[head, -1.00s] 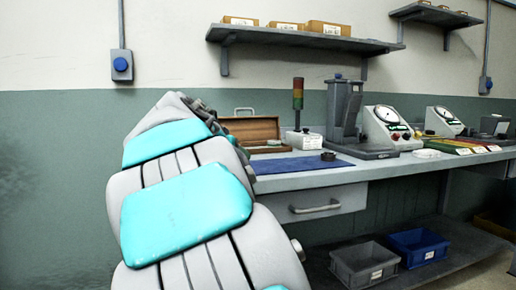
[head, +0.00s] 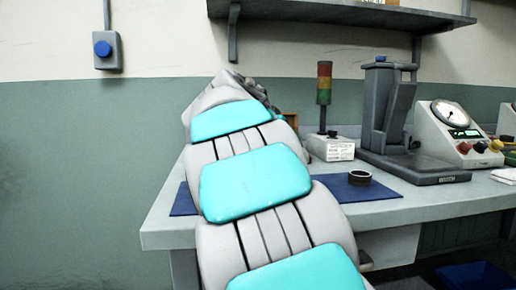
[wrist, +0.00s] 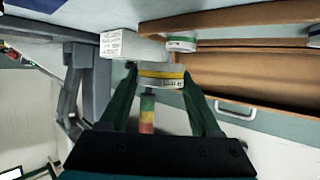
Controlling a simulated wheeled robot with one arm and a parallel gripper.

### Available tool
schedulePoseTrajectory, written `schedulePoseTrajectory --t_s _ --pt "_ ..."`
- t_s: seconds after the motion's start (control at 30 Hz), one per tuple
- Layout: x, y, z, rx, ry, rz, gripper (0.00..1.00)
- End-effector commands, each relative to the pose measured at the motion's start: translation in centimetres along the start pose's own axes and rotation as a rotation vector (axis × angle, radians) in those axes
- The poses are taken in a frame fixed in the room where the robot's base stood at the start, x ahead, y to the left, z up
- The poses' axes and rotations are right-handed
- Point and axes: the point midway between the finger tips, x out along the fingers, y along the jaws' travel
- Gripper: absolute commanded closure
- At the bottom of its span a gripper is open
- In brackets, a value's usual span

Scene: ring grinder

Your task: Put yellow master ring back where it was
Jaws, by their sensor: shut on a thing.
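In the wrist view my gripper (wrist: 160,72) is shut on the yellow master ring (wrist: 162,76), a pale ring with a yellow band and small dark print. The ring sits between the two dark green fingertips. An open wooden case (wrist: 250,72) fills the right of that view. A green-banded ring (wrist: 181,45) is at the case's near end, and another ring (wrist: 314,36) is at the right edge. Whether the held ring touches anything cannot be told. In the head view my arm hides the gripper, the held ring and most of the case.
A white box (head: 331,148) carries the signal tower (head: 324,97); the box also shows beside the held ring in the wrist view (wrist: 128,47). A dark ring (head: 359,178) lies on the blue mat (head: 385,193). A grey gauge stand (head: 385,110) and dial unit (head: 450,135) stand right.

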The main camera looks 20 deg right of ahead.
Motion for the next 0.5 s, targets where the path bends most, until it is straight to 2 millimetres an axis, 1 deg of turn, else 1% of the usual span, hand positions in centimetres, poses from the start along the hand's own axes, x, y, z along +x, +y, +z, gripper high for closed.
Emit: schedulePoseTrajectory --t_s 0.03,0.1,0.5 --pt "0.4 -1.1 -0.1 -0.001 0.000 -0.003 1.00" --pt "0.9 -2.3 -0.1 -0.002 -0.001 -0.002 1.00" --pt "3.3 -8.3 -0.5 -0.001 0.000 -0.002 1.00"
